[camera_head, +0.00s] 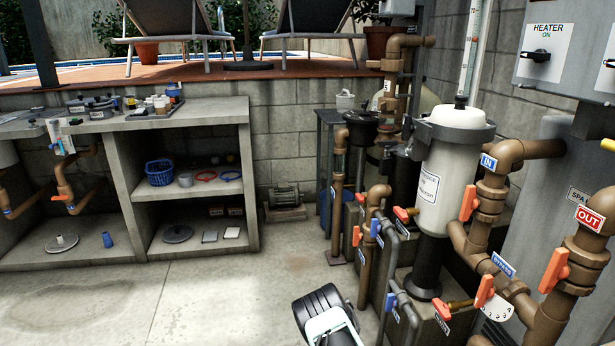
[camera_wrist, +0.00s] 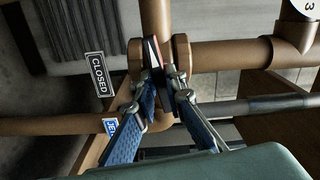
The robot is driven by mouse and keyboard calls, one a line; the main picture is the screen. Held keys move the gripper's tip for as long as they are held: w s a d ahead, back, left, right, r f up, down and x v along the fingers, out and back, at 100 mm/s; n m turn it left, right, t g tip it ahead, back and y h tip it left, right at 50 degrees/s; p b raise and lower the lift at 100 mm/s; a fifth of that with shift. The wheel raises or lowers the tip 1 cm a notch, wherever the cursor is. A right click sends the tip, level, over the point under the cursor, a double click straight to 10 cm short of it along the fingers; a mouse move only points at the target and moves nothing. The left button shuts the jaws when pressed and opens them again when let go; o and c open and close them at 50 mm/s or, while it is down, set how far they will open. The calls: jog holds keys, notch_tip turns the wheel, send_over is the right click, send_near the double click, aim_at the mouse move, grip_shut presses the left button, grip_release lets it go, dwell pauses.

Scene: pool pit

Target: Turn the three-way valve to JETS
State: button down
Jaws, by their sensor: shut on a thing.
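In the wrist view my gripper (camera_wrist: 163,84) has its two blue-padded fingers closed around the thin handle (camera_wrist: 155,54) of the three-way valve. The handle shows an orange edge and a pale tip between the fingertips; the rest is hidden by the fingers. The brown valve body (camera_wrist: 181,54) sits where several brown pipes meet. A dark CLOSED tag (camera_wrist: 98,75) is left of the handle. A blue tag (camera_wrist: 111,126), partly covered by a finger and seemingly reading JETS, is below it.
Brown pipes (camera_wrist: 230,54) and a grey pipe (camera_wrist: 262,105) run close to the right of my gripper. In the head view, several orange-handled valves and a white filter tank (camera_head: 447,165) crowd the right. Concrete shelves (camera_head: 190,110) stand left; the floor (camera_head: 230,300) before them is clear.

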jog(key=n+b, duration=0.2)
jog(key=n, duration=1.5)
jog(key=shift+m, duration=0.3)
jog(key=c, duration=1.9)
grip_release()
jog(key=shift+a, duration=0.1)
